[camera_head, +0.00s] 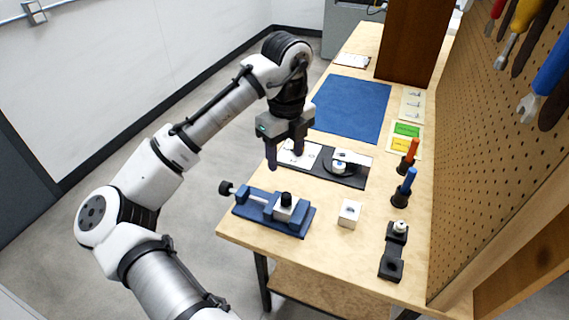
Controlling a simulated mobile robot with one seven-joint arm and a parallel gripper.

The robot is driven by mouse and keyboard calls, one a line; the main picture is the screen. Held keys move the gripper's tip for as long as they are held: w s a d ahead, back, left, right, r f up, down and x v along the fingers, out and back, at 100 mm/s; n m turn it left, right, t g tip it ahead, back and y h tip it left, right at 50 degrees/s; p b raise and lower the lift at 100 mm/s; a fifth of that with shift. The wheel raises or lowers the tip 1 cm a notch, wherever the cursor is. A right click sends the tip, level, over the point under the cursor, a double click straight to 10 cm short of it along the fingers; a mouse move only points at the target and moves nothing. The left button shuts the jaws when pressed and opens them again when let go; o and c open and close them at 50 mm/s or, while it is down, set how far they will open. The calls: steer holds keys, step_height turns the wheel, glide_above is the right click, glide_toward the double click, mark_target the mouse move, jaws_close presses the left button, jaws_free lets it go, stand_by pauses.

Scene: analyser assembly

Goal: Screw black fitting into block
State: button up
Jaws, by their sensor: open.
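The black fitting (286,198) stands upright on top of a pale block (284,214). How far it sits in the block cannot be told. The block is held in the blue vise (262,215) near the table's front left edge. My gripper (285,160) points down above and behind the vise, near the black-and-white plate. It is open with nothing between its fingers, and it is apart from the fitting.
A white cube with a dark hole (349,213) stands right of the vise. Orange-handled (409,155) and blue-handled (406,184) tools stand upright near the pegboard (500,150). A blue mat (352,106) lies behind.

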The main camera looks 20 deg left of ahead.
mark_target(286, 195)
steer(key=shift+m, duration=0.8)
step_height(286, 195, down, 13)
steer(key=shift+s+d+f, duration=0.1)
steer(key=shift+f, duration=0.05)
steer(key=c, duration=1)
steer(key=shift+f+m+b, duration=0.1)
steer(key=shift+m+b, duration=0.3)
steer(key=shift+m, duration=0.6)
steer(key=shift+c, duration=0.2)
steer(key=shift+m, duration=1)
steer(key=shift+m+b, duration=0.75)
steer(key=shift+m, duration=1.25)
